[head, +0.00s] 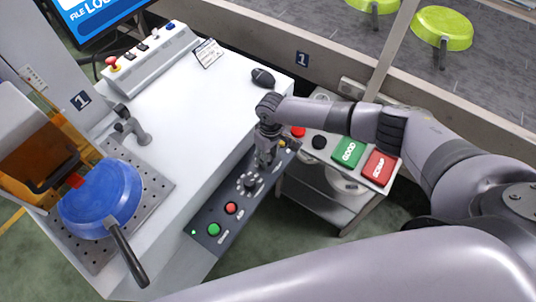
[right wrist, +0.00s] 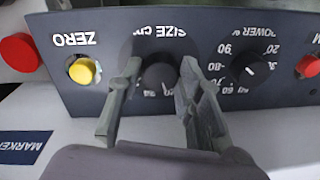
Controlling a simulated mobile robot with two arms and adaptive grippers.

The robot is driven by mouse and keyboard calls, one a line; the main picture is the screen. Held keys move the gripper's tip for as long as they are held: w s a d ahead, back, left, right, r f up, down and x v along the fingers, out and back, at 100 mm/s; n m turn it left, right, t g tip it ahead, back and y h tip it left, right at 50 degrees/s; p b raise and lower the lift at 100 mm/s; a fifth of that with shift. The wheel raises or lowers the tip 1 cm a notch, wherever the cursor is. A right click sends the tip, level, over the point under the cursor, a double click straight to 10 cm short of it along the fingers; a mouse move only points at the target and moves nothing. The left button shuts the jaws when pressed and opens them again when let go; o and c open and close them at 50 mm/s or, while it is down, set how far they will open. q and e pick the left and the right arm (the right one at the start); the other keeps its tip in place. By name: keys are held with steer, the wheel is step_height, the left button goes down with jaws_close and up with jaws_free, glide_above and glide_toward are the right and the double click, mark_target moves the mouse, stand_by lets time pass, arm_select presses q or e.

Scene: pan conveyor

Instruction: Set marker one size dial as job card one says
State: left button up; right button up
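The marker's dark control panel (head: 207,238) runs along the front of the white bench. Its black size dial (right wrist: 160,78), under the label SIZE CM, is in the middle of the right wrist view. My right gripper (head: 265,158) is at the panel; in the right wrist view its two fingers (right wrist: 160,64) stand on either side of the dial, with slight gaps showing. The dial's pointer cannot be made out. A small white card (head: 208,53) lies at the back of the bench, its text too small to read. My left gripper is out of view.
A yellow ZERO button (right wrist: 82,70) and a power dial (right wrist: 249,68) flank the size dial. A blue pan (head: 98,192) sits on a perforated plate at left. GOOD (head: 348,151) and SCRAP (head: 379,166) buttons stand right. A conveyor (head: 350,42) runs behind.

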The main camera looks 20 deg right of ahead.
steer(key=c, duration=0.7)
steer(key=m+p, duration=0.3)
steer(key=shift+s+r+p, duration=0.1)
steer(key=shift+r+p, duration=0.1)
steer(key=shift+p, duration=0.1)
steer(key=m+p, duration=0.2)
steer(key=m, duration=0.1)
steer(key=shift+f+m+p, duration=0.15)
steer(key=shift+m+p, duration=0.5)
steer(key=shift+m, duration=0.15)
steer(key=o, duration=1.2)
